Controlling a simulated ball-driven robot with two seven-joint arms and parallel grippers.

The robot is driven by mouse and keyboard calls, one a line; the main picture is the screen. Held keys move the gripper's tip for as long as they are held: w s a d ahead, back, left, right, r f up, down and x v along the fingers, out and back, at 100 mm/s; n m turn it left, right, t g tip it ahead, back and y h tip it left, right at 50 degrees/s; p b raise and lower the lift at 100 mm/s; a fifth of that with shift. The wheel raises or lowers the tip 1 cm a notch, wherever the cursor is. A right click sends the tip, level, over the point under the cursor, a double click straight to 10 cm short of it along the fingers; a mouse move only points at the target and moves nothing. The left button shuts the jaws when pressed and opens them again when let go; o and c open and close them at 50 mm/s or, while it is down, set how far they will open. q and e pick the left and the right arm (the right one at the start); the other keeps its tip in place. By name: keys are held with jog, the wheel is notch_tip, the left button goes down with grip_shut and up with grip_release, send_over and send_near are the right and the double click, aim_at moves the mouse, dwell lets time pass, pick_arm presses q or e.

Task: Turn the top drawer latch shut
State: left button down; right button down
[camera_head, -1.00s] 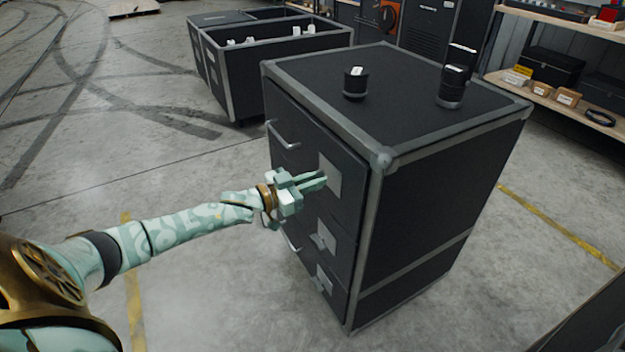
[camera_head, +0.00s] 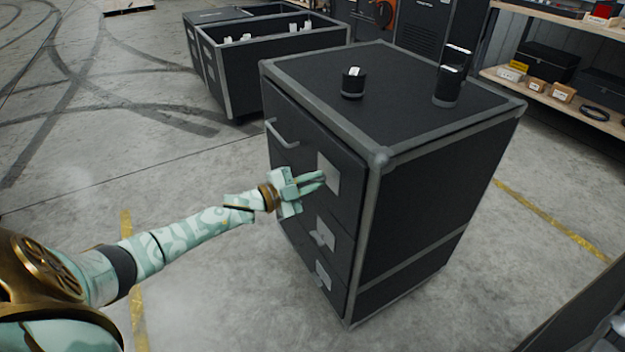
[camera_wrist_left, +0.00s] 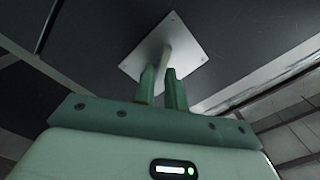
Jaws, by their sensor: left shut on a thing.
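The black cabinet (camera_head: 425,205) has grey metal edges and a column of drawers on its left face. The top drawer (camera_head: 298,150) has a bar handle and a pale square latch plate (camera_head: 330,178). My left gripper (camera_head: 318,181) is at this plate. In the left wrist view the plate (camera_wrist_left: 180,42) lies just beyond my left fingertips (camera_wrist_left: 163,75), which are shut on the latch (camera_wrist_left: 164,57), a pale narrow piece standing out from the plate. The fingers hide part of the latch. My right gripper is in neither view.
Two lower latch plates (camera_head: 322,236) sit below on the cabinet front. A black cup-like object (camera_head: 353,83) and a taller dark device (camera_head: 452,78) stand on the cabinet top. Open black totes (camera_head: 270,60) stand behind, and a shelf (camera_head: 560,97) is at the right. The floor at left is clear.

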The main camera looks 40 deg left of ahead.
pick_arm(q)
jog(key=shift+f+m+b, duration=0.15)
jog(key=shift+m+b, duration=0.1)
jog(key=shift+m, duration=1.45)
jog(key=shift+f+m+b, duration=0.1)
jog(key=shift+m+b, duration=0.15)
jog(key=shift+m, duration=1.45)
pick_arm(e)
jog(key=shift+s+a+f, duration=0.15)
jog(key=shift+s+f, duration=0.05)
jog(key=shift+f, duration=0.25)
pick_arm(q)
jog(key=c, duration=1.6)
grip_release()
jog(key=shift+o, duration=0.2)
